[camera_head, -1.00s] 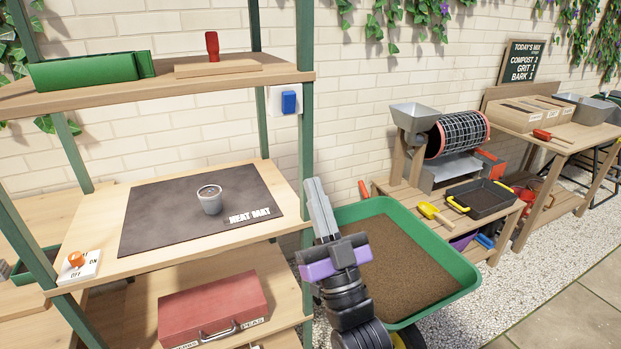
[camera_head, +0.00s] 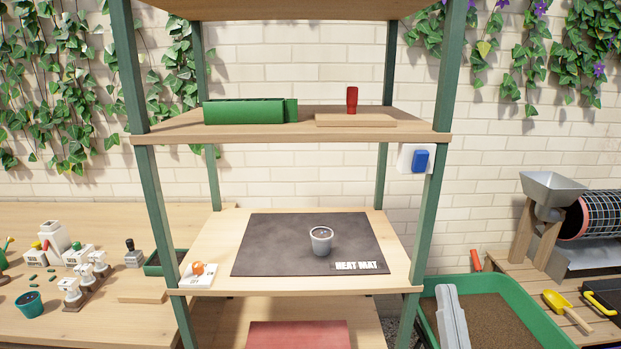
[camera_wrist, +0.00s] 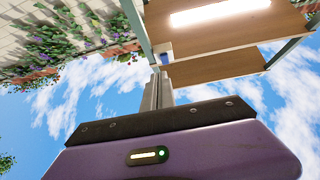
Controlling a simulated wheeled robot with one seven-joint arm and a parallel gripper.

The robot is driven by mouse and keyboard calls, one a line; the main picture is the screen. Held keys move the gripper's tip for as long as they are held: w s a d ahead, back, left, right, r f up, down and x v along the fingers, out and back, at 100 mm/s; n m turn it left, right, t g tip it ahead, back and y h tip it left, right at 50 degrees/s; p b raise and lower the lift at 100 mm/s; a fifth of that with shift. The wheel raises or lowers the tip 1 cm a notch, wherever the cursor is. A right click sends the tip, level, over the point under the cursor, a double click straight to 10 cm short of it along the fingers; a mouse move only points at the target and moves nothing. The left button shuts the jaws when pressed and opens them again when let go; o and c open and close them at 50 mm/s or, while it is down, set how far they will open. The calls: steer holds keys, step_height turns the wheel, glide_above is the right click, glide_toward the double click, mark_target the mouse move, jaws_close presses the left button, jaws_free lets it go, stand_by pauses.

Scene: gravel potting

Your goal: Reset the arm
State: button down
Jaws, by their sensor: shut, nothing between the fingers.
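My gripper (camera_head: 451,316) shows at the bottom right of the head view, its grey fingers together and pointing up. It is in front of the green tub of brown soil, right of the shelf unit's front post. In the wrist view my gripper (camera_wrist: 158,90) points upward, with its fingers closed and nothing between them. Beyond the fingers are the undersides of shelves and blue sky.
The shelf unit (camera_head: 428,220) holds a dark heat mat (camera_head: 280,235) with a small grey pot (camera_head: 321,240). An orange-knobbed switch (camera_head: 197,272) is at the shelf's left. A green tub (camera_head: 540,325) stands right. A bench with small items (camera_head: 100,225) is left.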

steer(key=s+f+g, duration=0.3)
steer(key=s+f, duration=0.3)
steer(key=s, duration=0.5)
steer(key=s+f+g, duration=0.4)
steer(key=s+f, duration=0.2)
steer(key=s, duration=0.6)
steer(key=s+f+g, duration=0.3)
steer(key=s+f, duration=0.3)
steer(key=s, duration=0.5)
steer(key=shift+s+a+f+n+g+y, duration=0.25)
steer(key=shift+a+f+n+g+y, duration=0.1)
steer(key=shift+f+n+g+y, duration=0.05)
steer(key=c, duration=2.1)
jaws_free()
